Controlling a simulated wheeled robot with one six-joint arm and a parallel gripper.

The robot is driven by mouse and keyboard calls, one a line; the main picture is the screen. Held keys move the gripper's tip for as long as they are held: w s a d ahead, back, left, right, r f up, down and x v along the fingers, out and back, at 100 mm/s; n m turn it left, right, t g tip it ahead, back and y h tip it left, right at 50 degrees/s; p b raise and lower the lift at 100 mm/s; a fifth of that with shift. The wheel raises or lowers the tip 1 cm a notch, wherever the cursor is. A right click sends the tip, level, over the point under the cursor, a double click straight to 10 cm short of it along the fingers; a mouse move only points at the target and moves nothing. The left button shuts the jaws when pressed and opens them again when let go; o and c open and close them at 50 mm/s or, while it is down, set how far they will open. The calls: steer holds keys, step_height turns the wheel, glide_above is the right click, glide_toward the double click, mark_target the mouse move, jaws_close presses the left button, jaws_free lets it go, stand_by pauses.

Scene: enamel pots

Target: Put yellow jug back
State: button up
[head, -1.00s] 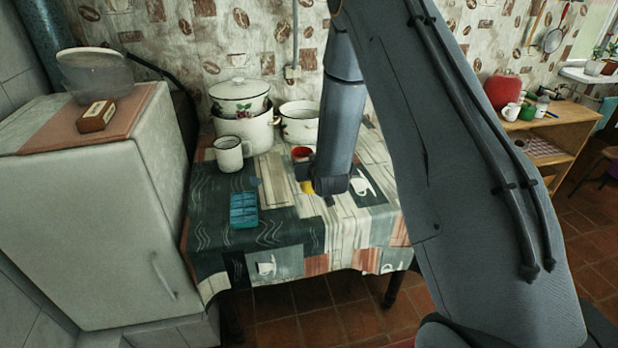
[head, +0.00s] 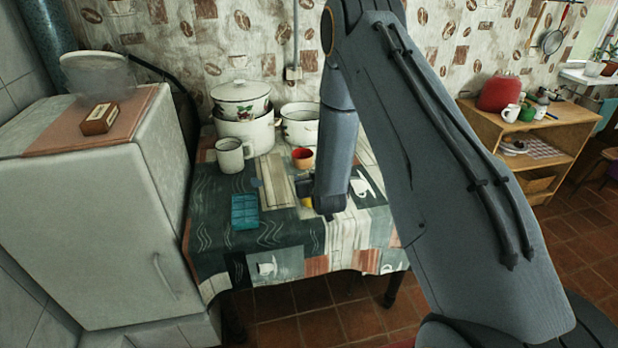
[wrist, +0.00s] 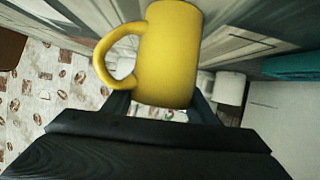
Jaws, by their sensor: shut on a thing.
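The yellow jug (wrist: 168,55) fills the upper middle of the wrist view, with its handle to the left. My gripper (wrist: 162,102) is shut on it, one finger on each side of its near end. In the head view only a small yellow bit of the jug (head: 307,202) shows; my wrist and forearm hide most of it. My gripper (head: 308,192) is over the patterned table, right of the pale board. I cannot tell whether the jug touches the table.
The table (head: 275,233) holds a blue tray (head: 244,210), a pale board (head: 273,180), a white mug (head: 232,155), an orange-red cup (head: 302,157) and enamel pots (head: 245,133). The table's front area is clear. A white fridge (head: 90,220) stands left.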

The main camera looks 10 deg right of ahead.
steer(key=o, duration=1.5)
steer(key=shift+c, duration=0.2)
steer(key=shift+r, duration=0.15)
steer(key=s+r+g, duration=0.4)
steer(key=s, duration=0.8)
steer(key=s+r+g+b, duration=0.1)
steer(key=s+r+g, duration=0.3)
steer(key=s, duration=0.9)
steer(key=s+r+g+b, duration=0.1)
steer(key=s+r+g, duration=0.3)
steer(key=s, duration=0.8)
steer(key=shift+s+a+r, duration=0.25)
steer(key=shift+s+r, duration=0.1)
steer(key=shift+r, duration=0.55)
